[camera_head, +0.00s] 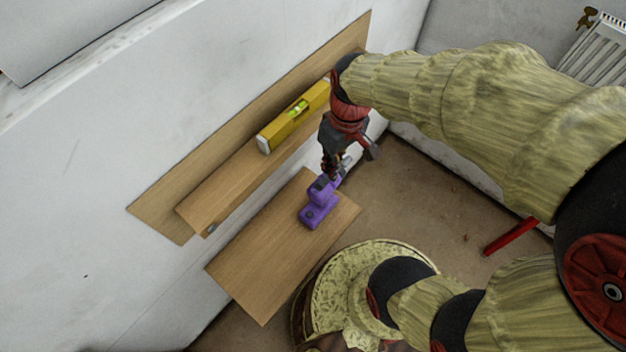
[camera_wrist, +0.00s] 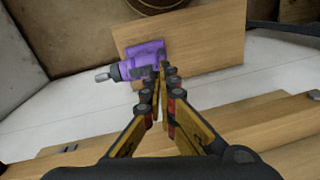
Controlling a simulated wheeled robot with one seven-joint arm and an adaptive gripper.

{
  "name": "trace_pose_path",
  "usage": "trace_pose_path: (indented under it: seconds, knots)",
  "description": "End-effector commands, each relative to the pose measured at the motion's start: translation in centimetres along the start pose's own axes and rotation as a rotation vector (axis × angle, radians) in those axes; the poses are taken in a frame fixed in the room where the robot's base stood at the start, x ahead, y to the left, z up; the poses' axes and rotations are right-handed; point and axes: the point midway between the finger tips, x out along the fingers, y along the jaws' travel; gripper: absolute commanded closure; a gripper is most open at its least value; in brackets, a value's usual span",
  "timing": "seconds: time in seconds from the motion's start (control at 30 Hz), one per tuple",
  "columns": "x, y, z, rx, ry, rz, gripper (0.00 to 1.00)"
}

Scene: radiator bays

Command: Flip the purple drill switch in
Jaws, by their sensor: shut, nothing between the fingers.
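The purple drill (camera_head: 318,203) is on a lower wooden shelf board, with its chuck end toward the back right in the head view. In the wrist view the drill (camera_wrist: 142,60) lies just beyond my fingertips, its grey chuck pointing left. My gripper (camera_head: 333,172) is shut and empty, pointing down at the drill's upper part. In the wrist view my gripper (camera_wrist: 163,72) has its fingertips close together, overlapping the drill's right side. I cannot tell whether they touch it. The switch itself is too small or hidden to make out.
The lower wooden board (camera_head: 262,262) has bare room in front of the drill. A higher wooden shelf (camera_head: 225,195) on the white wall holds a yellow spirit level (camera_head: 293,117). A white radiator (camera_head: 603,50) is at the top right. A red bar (camera_head: 510,236) is low at the right.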

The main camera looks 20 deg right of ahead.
Motion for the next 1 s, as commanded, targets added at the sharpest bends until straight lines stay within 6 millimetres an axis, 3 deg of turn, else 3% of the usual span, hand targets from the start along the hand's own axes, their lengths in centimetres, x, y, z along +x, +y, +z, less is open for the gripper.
trace_pose_path:
  seconds: [0.2,0.5,0.83,1.0]
  knots:
    - [3.4,-0.2,-1.2,-0.339,-0.063,-0.105,1.0]
    - [6.6,-0.7,-2.8,-0.829,-0.039,-0.22,1.0]
    - [6.8,-1.1,-5.2,-1.381,0.08,-0.243,1.0]
    - [6.7,-1.3,-5.4,-1.594,0.119,-0.241,1.0]
